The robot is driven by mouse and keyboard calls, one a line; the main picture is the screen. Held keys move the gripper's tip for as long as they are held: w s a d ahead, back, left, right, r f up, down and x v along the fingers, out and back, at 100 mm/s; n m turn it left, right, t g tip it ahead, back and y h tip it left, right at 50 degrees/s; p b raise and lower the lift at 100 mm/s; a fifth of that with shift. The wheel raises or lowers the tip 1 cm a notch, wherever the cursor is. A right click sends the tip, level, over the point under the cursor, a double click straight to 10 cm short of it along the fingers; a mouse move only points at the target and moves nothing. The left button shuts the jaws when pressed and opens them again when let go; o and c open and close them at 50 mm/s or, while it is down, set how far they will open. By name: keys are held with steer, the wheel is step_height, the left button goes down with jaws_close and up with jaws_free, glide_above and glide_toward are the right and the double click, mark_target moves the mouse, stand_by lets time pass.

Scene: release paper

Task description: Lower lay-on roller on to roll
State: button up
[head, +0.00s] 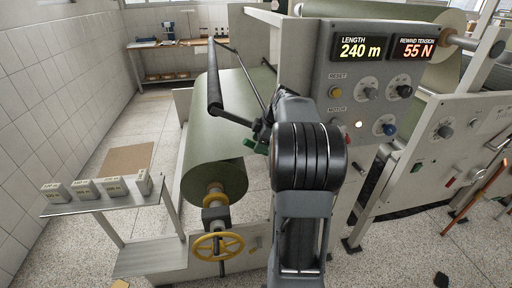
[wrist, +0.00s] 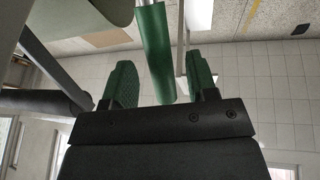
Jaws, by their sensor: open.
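The lay-on roller (head: 214,92) is a dark bar held raised above the large green roll (head: 215,165), with a visible gap on its upper part. It seems to show as a dark cylinder (wrist: 50,90) at the left of the wrist view. My gripper (wrist: 160,78) has green fingers spread apart. A green handle (wrist: 157,45) on a grey rod reaches down between the fingers, with gaps on both sides. In the head view my gripper (head: 262,147) is largely hidden behind my arm, beside the roll's right side.
A grey control panel (head: 322,75) reads 240 m and 55 N, right behind my arm. A yellow handwheel (head: 217,247) stands below the roll's near end. A shelf (head: 105,196) with several small blocks is at left. The floor at left is mostly clear.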

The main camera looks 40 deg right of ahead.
steer(key=shift+x, duration=1.5)
jaws_close()
